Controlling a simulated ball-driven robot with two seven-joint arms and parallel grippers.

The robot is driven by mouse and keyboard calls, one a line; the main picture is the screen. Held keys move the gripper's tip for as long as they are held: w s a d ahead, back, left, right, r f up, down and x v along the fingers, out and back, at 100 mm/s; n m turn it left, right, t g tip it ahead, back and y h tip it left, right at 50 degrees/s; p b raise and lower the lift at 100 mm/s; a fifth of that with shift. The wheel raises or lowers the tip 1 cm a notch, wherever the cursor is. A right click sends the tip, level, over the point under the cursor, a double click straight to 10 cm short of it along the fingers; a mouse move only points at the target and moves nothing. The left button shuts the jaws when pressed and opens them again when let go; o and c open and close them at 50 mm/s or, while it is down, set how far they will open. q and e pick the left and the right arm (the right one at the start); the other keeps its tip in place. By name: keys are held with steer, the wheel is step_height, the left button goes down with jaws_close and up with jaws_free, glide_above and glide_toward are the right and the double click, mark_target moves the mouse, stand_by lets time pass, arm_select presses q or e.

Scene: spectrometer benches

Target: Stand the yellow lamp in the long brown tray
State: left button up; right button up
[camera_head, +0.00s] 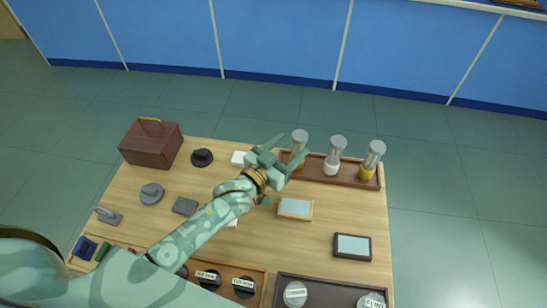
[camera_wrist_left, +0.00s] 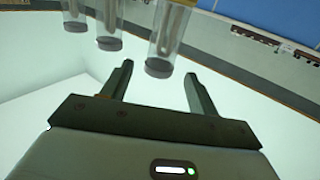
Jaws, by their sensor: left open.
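The long brown tray (camera_head: 314,176) lies along the back right edge of the table. Three lamps with clear tubes and grey caps stand in it. The yellow lamp (camera_head: 367,172) is at its right end. A white-based lamp (camera_head: 333,167) is in the middle, and an orange-based lamp (camera_head: 299,138) is at the left. My left gripper (camera_head: 287,150) is open and empty, just beside the orange-based lamp. In the left wrist view, the capped end of the nearest lamp (camera_wrist_left: 164,42) shows just beyond the open fingertips (camera_wrist_left: 158,73). My right gripper is out of view.
A brown box (camera_head: 150,145), a black round piece (camera_head: 202,158) and grey parts occupy the table's left side. Two framed plates (camera_head: 295,208) (camera_head: 352,246) lie in front of the tray. Darker trays with round pieces (camera_head: 320,292) line the front. Bare wood surrounds the plates.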

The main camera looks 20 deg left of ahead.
arm_select(q)
steer(key=p+v, duration=0.1)
steer(key=v, duration=0.6)
steer(key=shift+s, duration=0.3)
